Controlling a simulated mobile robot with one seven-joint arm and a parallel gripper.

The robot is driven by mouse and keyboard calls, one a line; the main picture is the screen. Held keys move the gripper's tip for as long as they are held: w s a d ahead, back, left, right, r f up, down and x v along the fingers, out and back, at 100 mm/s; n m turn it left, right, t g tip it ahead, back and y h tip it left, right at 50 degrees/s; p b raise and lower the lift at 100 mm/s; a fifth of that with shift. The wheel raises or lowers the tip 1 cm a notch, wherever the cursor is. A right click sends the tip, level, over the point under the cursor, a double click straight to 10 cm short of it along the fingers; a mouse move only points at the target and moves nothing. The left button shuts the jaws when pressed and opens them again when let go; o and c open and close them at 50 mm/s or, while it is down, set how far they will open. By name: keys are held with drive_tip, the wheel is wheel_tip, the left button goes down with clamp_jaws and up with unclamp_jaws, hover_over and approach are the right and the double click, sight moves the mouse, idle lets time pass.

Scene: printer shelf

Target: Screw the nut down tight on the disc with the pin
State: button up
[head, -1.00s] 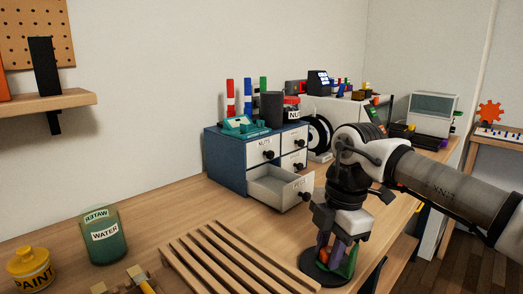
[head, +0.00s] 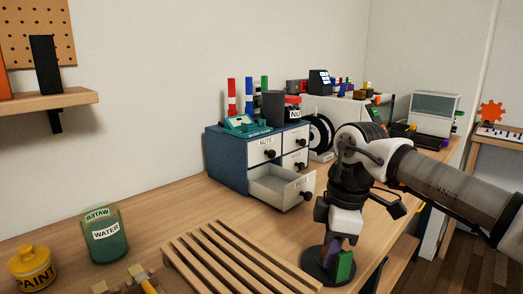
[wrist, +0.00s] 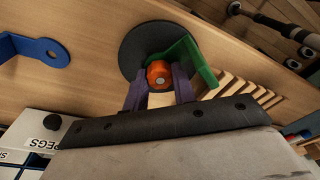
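The dark round disc (head: 311,266) lies on the bench near its front edge; it also shows in the wrist view (wrist: 135,62). The orange nut (wrist: 159,74) sits over the disc's middle with a grey pin end showing in its centre. A green angled piece (wrist: 196,62) lies against the nut's right side in the wrist view; it stands upright on the disc in the head view (head: 342,266). My gripper (wrist: 159,84) points down at the disc, its purple fingers closed on both sides of the nut. In the head view the nut is mostly hidden by my fingers.
A slatted wooden rack (head: 235,262) lies left of the disc. Behind stands a blue drawer cabinet (head: 227,165) with its lower drawer (head: 275,186) open. A blue bracket (wrist: 35,46) lies on the bench in the wrist view. A glass labelled WATER (head: 105,240) stands at left.

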drive_tip(key=shift+o, duration=0.3)
drive_tip(key=n, duration=0.1)
drive_tip(key=n+h+p, duration=0.1)
drive_tip(key=n, duration=0.3)
drive_tip(key=shift+s+a+r, duration=0.1)
drive_tip(key=shift+s+r, duration=0.05)
drive_tip(key=shift+r, duration=0.2)
drive_tip(key=n+p, duration=0.1)
drive_tip(key=n, duration=0.2)
drive_tip(key=n+p, duration=0.1)
drive_tip(key=n, duration=0.3)
drive_tip(key=shift+r, duration=0.1)
drive_tip(key=n, duration=0.5)
drive_tip(key=shift+p, duration=0.35)
drive_tip(key=c, duration=0.5)
